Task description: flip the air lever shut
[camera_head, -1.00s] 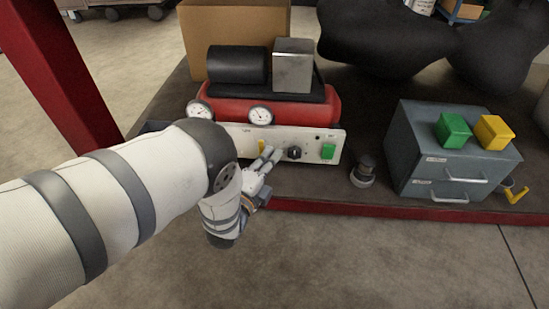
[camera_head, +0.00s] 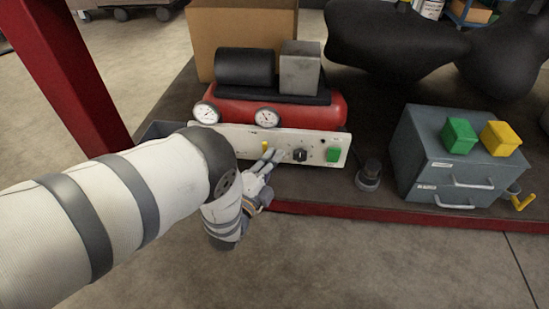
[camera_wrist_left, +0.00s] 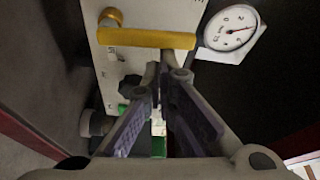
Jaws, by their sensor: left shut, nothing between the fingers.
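The yellow air lever (camera_head: 265,146) is on the white front panel (camera_head: 225,134) of a red compressor (camera_head: 315,113). In the left wrist view, the lever (camera_wrist_left: 150,38) is a yellow bar running from a round pivot towards the gauge, so it stands upright along the panel. My left gripper (camera_head: 272,156) is at the panel just right of the lever, and its fingers hide part of the panel. In the wrist view, the fingertips (camera_wrist_left: 168,72) are together and empty, close beside the lever; I cannot tell whether they touch it. My right gripper is not in view.
Right of the lever are a black knob (camera_head: 300,155) and a green switch (camera_head: 333,154). Gauges (camera_head: 266,118) sit above the panel. A dark round object (camera_head: 369,176) and a grey drawer cabinet (camera_head: 420,145) stand further right. A red post (camera_head: 62,75) rises at left.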

